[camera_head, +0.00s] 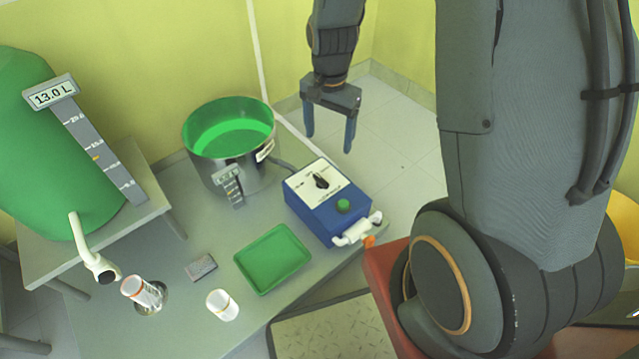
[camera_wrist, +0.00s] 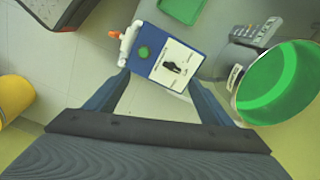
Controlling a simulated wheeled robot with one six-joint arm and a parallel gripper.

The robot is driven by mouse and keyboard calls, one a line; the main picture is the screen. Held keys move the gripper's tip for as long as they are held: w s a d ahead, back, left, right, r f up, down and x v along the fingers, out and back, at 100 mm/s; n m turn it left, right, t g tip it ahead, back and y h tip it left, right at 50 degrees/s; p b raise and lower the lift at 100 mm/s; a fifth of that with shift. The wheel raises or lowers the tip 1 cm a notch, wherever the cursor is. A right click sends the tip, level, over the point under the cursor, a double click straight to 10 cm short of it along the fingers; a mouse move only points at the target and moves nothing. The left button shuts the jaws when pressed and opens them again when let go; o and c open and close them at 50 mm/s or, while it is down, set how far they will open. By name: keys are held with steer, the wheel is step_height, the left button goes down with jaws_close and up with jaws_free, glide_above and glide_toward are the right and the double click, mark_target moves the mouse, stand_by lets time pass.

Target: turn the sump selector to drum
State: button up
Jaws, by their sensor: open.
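The sump selector is a black knob (camera_head: 321,181) on the white top panel of a blue box (camera_head: 325,215). It also shows in the wrist view as a black knob (camera_wrist: 174,67). Its panel markings are too small to read. A green button (camera_head: 343,206) sits on the same box. My gripper (camera_head: 329,140) is open and empty, with blue fingers pointing down, above and behind the box in the head view. In the wrist view the box lies ahead, between and beyond the fingertips (camera_wrist: 160,80). The fingers do not appear to touch the knob.
A steel pot with green liquid (camera_head: 230,170) stands left of the box. A green drum (camera_head: 40,150) with a 13.0 L gauge rests on a side stand. A green tray (camera_head: 272,258), a white-capped jar (camera_head: 222,305) and a grey block (camera_head: 201,267) lie on the grey table (camera_head: 200,330).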

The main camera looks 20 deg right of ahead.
mark_target(321, 179)
steer(key=w+f+m+b, duration=0.1)
steer(key=w+f+b, duration=0.1)
steer(key=f, duration=0.3)
steer(key=w+f+m+b, duration=0.1)
steer(key=w+f+b, duration=0.1)
steer(key=f+b, duration=0.2)
steer(key=w+f+m+b, duration=0.1)
steer(key=w+f+b, duration=0.2)
steer(key=f, duration=0.5)
steer(key=shift+d+f+m, duration=0.15)
steer(key=shift+f+m, duration=0.1)
steer(key=shift+m, duration=0.05)
step_height(321, 179, down, 8)
steer(key=b, duration=0.3)
steer(key=shift+r+b, duration=0.1)
steer(key=shift+b, duration=0.3)
steer(key=c, duration=1)
steer(key=shift+c, duration=0.2)
steer(key=shift+r+p, duration=0.1)
steer(key=shift+p, duration=0.25)
steer(key=shift+r+n+p, duration=0.1)
steer(key=shift+n+p, duration=0.8)
steer(key=shift+p, duration=0.25)
steer(key=n+p, duration=0.2)
steer(key=p, duration=0.1)
steer(key=shift+s, duration=0.1)
steer(key=shift+n+p, duration=1.85)
steer(key=shift+n, duration=0.65)
